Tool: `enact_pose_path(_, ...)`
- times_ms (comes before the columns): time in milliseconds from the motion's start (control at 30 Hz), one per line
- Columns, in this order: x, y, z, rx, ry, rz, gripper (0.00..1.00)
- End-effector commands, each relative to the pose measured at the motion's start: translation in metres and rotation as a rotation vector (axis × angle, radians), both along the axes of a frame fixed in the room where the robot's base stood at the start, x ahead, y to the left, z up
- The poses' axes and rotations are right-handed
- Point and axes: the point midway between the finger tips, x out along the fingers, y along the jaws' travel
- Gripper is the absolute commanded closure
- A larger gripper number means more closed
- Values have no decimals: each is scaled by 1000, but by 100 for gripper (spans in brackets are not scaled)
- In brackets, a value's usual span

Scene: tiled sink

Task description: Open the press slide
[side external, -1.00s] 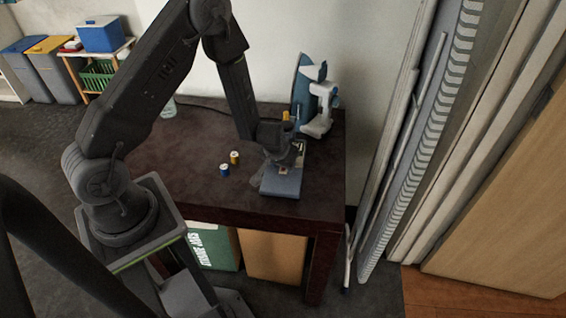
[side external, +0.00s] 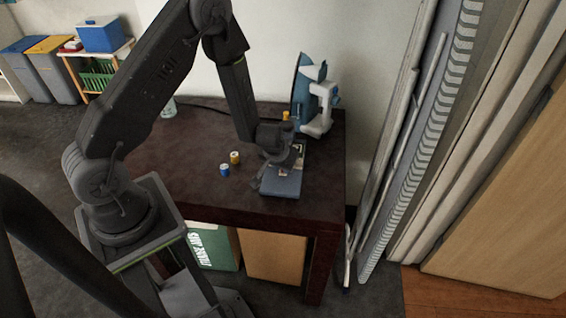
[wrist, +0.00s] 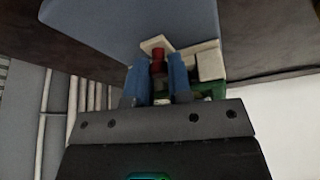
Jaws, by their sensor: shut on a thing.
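A low press with a flat blue-grey base (side external: 282,186) sits near the table's front right edge. My gripper (wrist: 159,78) is over its back part, pointing down. In the wrist view its two blue fingers stand on either side of a small red knob (wrist: 158,59) and are shut on it. Cream blocks (wrist: 209,63) and a green part (wrist: 212,88) lie beside the fingers. The blue-grey base also fills the top of the wrist view (wrist: 135,22). In the side view my wrist hides the knob and much of the slide.
The table's left part is mostly clear.

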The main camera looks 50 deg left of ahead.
Motion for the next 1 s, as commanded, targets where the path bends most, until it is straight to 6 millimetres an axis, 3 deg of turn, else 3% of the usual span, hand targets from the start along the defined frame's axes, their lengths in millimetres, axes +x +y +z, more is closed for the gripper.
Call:
enact_pose_path(300, -47, -49, 0, 0, 3, -7, 100)
enact_pose_path(700, -54, -55, 0, 1, 1, -3, 100)
enact_pose_path(733, -54, -55, 0, 1, 1, -3, 78)
enact_pose_path(1000, -54, -55, 0, 0, 0, -1, 55)
